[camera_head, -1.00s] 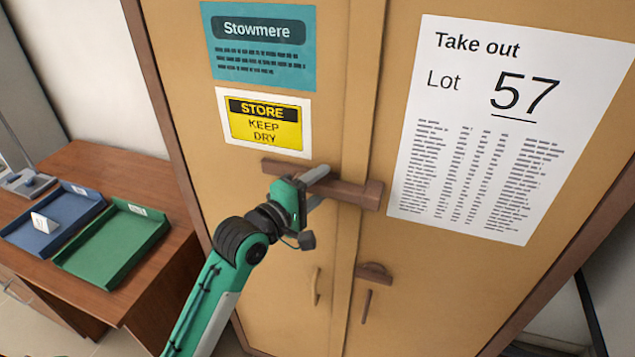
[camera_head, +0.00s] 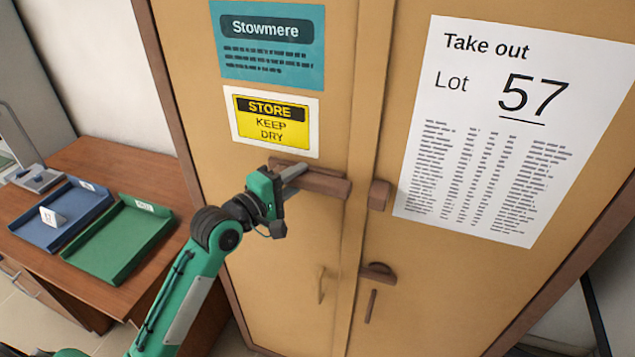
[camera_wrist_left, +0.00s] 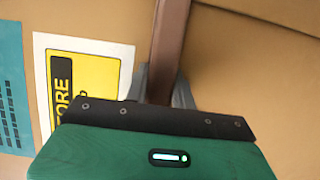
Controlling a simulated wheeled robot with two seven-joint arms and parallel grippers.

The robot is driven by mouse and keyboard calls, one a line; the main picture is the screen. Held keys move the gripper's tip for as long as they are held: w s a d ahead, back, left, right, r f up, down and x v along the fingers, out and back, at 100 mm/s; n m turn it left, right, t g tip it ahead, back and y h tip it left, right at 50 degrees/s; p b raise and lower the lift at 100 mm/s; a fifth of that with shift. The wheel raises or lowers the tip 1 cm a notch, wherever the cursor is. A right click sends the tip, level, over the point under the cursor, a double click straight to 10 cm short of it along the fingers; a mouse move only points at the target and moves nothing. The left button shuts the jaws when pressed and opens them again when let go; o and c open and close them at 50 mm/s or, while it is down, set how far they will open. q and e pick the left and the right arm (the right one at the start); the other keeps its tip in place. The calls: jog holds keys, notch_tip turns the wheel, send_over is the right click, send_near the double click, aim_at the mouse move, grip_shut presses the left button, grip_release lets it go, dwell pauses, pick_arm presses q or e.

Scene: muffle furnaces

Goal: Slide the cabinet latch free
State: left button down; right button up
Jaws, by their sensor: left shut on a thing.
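The cabinet (camera_head: 290,235) has two tan doors with a vertical seam between them. The brown latch bar (camera_head: 325,184) lies across the left door below the yellow sign, its right end left of the seam. A separate brown keeper block (camera_head: 379,195) sits on the right door, with a visible gap between it and the bar. My left gripper (camera_head: 294,172) is shut on the latch bar near its left part. In the left wrist view the bar (camera_wrist_left: 168,45) runs between the grey fingers (camera_wrist_left: 158,85). My right gripper is not in view.
A wooden desk (camera_head: 95,160) with a blue tray (camera_head: 38,236) and a green tray (camera_head: 107,275) stands left of the cabinet. A door handle (camera_head: 321,284) and a brown lower fitting (camera_head: 378,272) sit lower on the doors.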

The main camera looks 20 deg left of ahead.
pick_arm(q)
jog(key=shift+a, duration=1.25)
jog(key=shift+d, duration=0.1)
jog(key=c, duration=1.4)
grip_release()
jog(key=shift+o, duration=1.2)
jog(key=shift+a, duration=0.25)
